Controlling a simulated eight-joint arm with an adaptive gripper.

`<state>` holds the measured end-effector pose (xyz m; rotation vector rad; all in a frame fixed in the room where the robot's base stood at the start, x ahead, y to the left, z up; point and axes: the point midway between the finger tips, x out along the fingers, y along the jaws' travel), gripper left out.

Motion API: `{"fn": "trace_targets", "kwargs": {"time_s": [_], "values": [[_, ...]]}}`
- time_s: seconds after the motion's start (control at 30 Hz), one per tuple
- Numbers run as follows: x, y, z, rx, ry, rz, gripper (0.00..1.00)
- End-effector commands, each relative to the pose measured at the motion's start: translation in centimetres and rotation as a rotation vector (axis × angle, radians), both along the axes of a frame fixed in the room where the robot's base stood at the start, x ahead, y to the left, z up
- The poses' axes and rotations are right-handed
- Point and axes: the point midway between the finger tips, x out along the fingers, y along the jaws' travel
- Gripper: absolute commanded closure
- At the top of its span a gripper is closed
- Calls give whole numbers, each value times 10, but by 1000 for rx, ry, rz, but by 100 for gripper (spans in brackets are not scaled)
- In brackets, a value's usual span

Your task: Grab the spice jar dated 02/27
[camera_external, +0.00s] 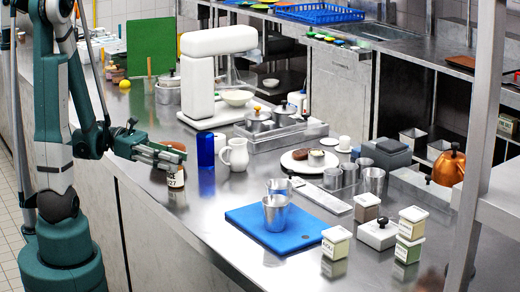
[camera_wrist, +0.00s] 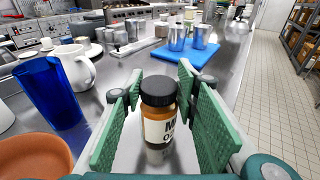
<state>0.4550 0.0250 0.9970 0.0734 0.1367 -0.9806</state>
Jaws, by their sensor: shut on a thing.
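A spice jar (camera_wrist: 159,122) with a black lid, orange-brown contents and a white label stands upright between the green finger pads of my gripper (camera_wrist: 160,112) in the wrist view. Its label is partly readable there. In the external view the same jar (camera_external: 176,181) shows below my fingers (camera_external: 160,154), and the end of its label reads "27"; the rest of the date is not clear. My gripper is shut on this jar near the counter's left edge. I cannot tell whether its base touches the counter.
A terracotta bowl (camera_wrist: 35,156), a blue cup (camera_wrist: 50,92) and a white pitcher (camera_wrist: 75,66) stand close on the left in the wrist view. A blue board (camera_external: 285,233) holds metal cups. Several white-lidded containers (camera_external: 335,243) stand at the right.

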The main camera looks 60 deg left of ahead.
Motion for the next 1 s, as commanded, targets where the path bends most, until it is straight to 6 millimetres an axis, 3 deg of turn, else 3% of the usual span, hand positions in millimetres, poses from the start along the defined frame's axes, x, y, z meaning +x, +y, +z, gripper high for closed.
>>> {"fn": "trace_targets", "kwargs": {"time_s": [0.23,0.37,0.47,0.77,1.0], "values": [[0,0,1,1,0,1,85],[0,0,4,2,1,1,95],[0,0,9,1,0,1,95],[0,0,37,1,1,0,95],[0,0,70,1,1,0,95]]}}
